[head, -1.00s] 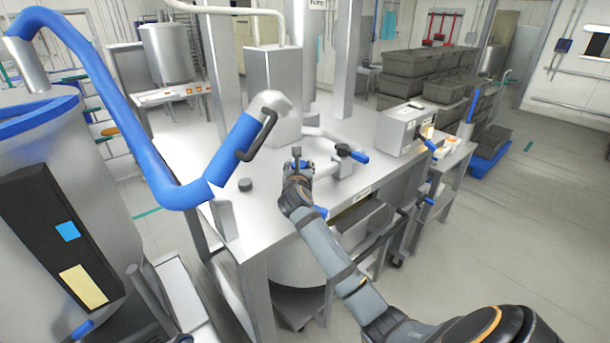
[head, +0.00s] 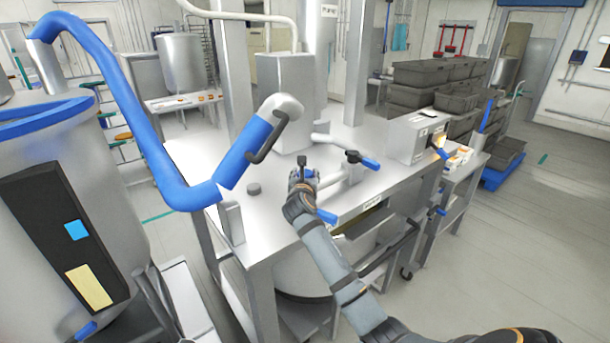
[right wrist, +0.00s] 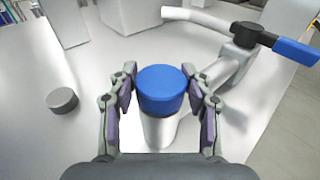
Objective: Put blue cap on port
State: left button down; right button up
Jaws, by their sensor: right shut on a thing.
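The blue cap (right wrist: 161,90) is a short round cylinder, seen upright between the two fingers of my right gripper (right wrist: 160,94) in the right wrist view. The gripper is shut on its sides. Directly below the cap is the port (right wrist: 159,132), a pale upright metal stub on the table top. I cannot tell whether the cap touches the port's rim. My left gripper is not in view.
A grey disc (right wrist: 62,101) lies on the steel table (head: 274,218) left of my right gripper. Right of it is a metal pipe (right wrist: 215,75) with a blue-handled valve (head: 362,159). A blue hose (head: 120,110) bends down at left beside a tank (head: 125,225).

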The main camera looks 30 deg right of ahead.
jog(key=shift+f, duration=0.35)
dwell(0.4)
jog(key=o, duration=1)
jog(key=v, duration=1.2)
